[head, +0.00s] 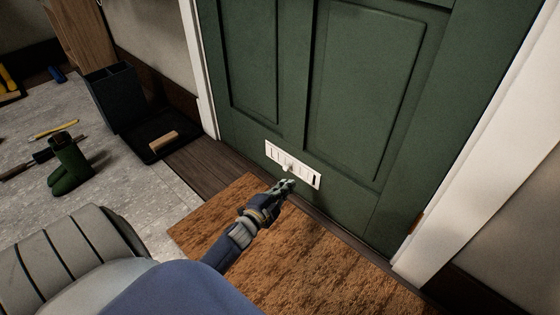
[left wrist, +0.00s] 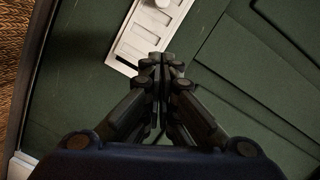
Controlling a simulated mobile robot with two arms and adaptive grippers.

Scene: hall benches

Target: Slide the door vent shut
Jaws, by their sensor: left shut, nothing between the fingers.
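The white door vent (head: 293,164) is set low in the green door (head: 262,110). Several slots show in its face, and one dark gap shows at its right end. A small pale knob (head: 291,168) stands out near its middle. My left gripper (head: 289,184) is shut and empty, just in front of the vent's lower edge, close to the knob. In the left wrist view the vent (left wrist: 140,40) lies beyond the closed fingertips (left wrist: 162,62), with the knob at the top edge. I cannot tell whether the fingers touch the vent. My right gripper is not in view.
A brown doormat (head: 290,255) lies before the door. Green boots (head: 70,165), a dark bin (head: 112,97) and a black tray with a brush (head: 163,141) stand to the left. The white door frame (head: 470,170) bounds the right.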

